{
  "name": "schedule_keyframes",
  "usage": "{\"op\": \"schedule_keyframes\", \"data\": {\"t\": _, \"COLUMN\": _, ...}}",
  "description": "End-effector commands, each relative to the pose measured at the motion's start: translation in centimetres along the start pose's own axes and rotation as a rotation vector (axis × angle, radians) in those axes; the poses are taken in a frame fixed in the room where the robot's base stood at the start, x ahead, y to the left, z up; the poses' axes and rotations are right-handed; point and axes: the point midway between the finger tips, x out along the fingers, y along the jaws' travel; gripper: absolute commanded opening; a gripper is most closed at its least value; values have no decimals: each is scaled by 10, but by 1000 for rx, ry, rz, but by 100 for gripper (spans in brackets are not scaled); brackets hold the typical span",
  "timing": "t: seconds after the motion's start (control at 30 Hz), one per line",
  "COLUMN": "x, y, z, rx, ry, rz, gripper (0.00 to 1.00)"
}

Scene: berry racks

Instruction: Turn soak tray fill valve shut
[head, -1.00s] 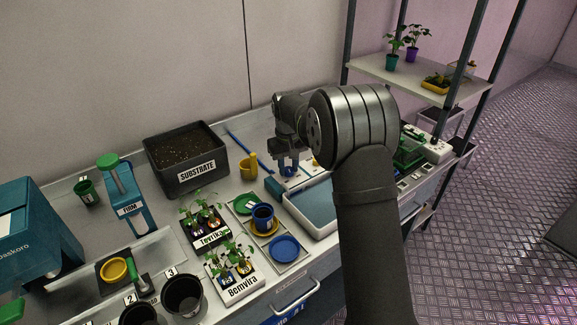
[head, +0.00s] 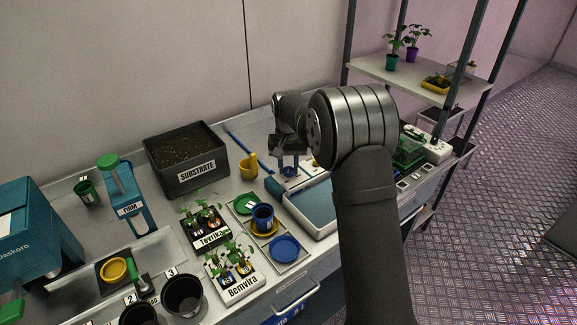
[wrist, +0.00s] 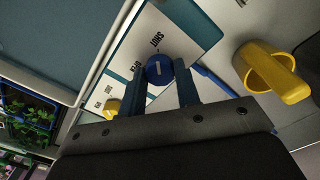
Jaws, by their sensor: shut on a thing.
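The fill valve is a round blue knob (wrist: 160,68) with a white line on top, on a white panel (wrist: 178,32) in the wrist view. The printed word SHUT lies above it in the picture, and another label lies to its left. My gripper (wrist: 161,80) has its two blue fingers on either side of the knob, shut on it. In the head view my gripper (head: 289,165) points down over the panel behind the soak tray (head: 322,233). The tray holds blue-grey liquid, and my arm hides its right part.
A yellow knob (wrist: 112,107) sits on the same panel. A yellow cup (head: 247,168) stands left of my gripper, near a blue stick (head: 238,144). The black substrate bin (head: 190,185) is farther left, with seedling trays and coloured pots in front.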

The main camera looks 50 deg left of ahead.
Motion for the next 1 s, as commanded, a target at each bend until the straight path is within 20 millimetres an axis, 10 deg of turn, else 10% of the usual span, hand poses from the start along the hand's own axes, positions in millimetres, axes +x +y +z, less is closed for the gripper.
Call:
{"op": "schedule_keyframes", "data": {"t": 0.23, "x": -1, "y": 0, "z": -1, "rx": 0, "ry": 4, "rz": -1, "gripper": 7}}
{"op": "schedule_keyframes", "data": {"t": 0.27, "x": -2, "y": 0, "z": -1, "rx": 0, "ry": 4, "rz": -1, "gripper": 31}}
{"op": "schedule_keyframes", "data": {"t": 0.37, "x": -1, "y": 0, "z": -1, "rx": 0, "ry": 3, "rz": -1, "gripper": 51}}
{"op": "schedule_keyframes", "data": {"t": 0.73, "x": -5, "y": 0, "z": -1, "rx": -1, "ry": 2, "rz": -1, "gripper": 51}}
{"op": "schedule_keyframes", "data": {"t": 1.0, "x": -55, "y": 0, "z": -1, "rx": -1, "ry": 6, "rz": -2, "gripper": 51}}
